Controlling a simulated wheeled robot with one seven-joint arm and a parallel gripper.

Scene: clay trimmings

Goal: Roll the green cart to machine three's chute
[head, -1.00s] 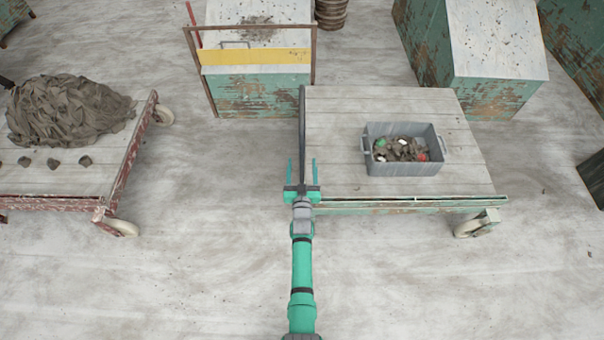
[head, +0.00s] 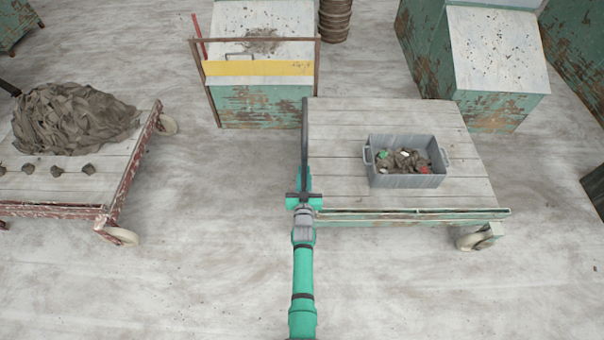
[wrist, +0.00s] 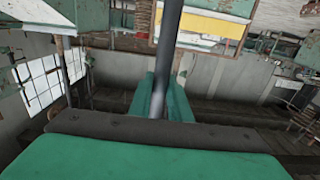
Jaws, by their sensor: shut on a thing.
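The green cart (head: 340,180) has a pale plank deck, a worn green edge and a dark upright handle bar (head: 305,130) at its left end. My gripper (head: 304,182) is shut on the handle bar. In the wrist view the bar (wrist: 169,45) runs up between my teal fingers (wrist: 160,98). A grey tub (head: 405,181) of clay scraps stands on the cart's deck. Behind the cart's left end is a green machine with a pale sloped chute (head: 235,20) and a yellow-striped gate (head: 258,68). I see no readable number on it.
A red cart (head: 128,180) with a clay heap (head: 70,120) and several small lumps stands at left. Another green cabinet with a pale slope (head: 495,50) is behind right. Stacked round brown things (head: 335,20) stand at the back. The floor in front is clear.

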